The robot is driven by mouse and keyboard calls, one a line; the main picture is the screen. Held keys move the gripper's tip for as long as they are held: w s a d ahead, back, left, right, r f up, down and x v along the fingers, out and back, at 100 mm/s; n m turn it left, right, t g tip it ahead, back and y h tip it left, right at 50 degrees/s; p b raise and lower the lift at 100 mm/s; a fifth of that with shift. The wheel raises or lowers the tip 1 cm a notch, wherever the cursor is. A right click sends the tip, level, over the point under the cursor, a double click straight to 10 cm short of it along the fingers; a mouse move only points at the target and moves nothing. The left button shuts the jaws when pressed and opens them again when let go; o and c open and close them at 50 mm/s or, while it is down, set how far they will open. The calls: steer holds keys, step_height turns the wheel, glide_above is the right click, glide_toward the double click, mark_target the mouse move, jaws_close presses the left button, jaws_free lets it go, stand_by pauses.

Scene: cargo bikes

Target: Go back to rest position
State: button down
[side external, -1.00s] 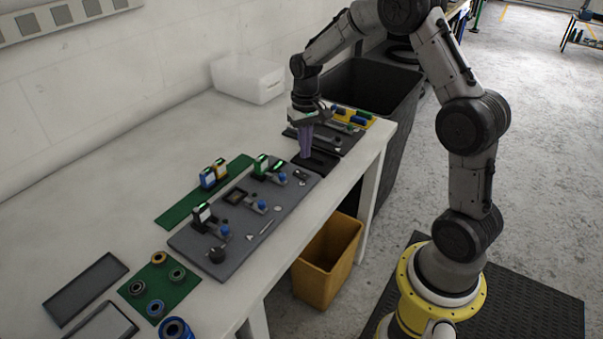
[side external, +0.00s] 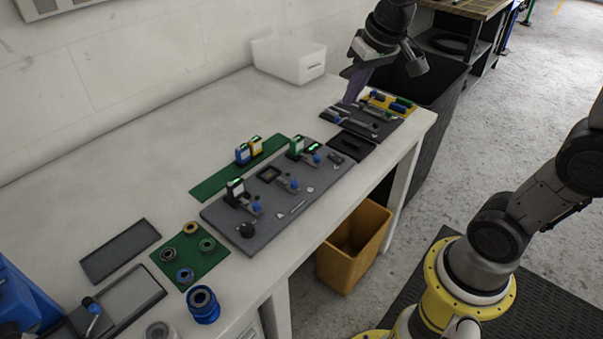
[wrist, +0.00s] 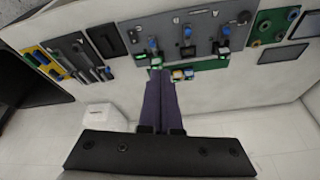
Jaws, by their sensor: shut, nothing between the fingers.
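My gripper (side external: 353,90) is at the far end of the workbench, above the table near the dark tool tray (side external: 362,122). Its purple fingers point down and lie together with nothing between them. In the wrist view the shut fingers (wrist: 160,78) reach toward the grey fixture board (wrist: 185,30), which appears beyond their tips. The board also shows in the side view (side external: 228,214), apart from the gripper.
A white bin (side external: 290,62) stands at the wall, left of the gripper. A yellow tray (side external: 376,103) with coloured parts lies close by. A green mat (side external: 212,185), rings on another green mat (side external: 172,267) and a blue cup (side external: 203,308) lie nearer. The table's wall side is largely bare.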

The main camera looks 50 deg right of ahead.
steer(key=s+a+f+n, duration=0.1)
steer(key=s+a, duration=0.1)
steer(key=s, duration=0.6)
steer(key=s+a+f+n+t, duration=0.1)
steer(key=s+a+n, duration=0.1)
steer(key=s, duration=0.7)
steer(key=shift+a+f+y, duration=0.25)
steer(key=shift+f+y, duration=0.05)
steer(key=shift+f, duration=0.05)
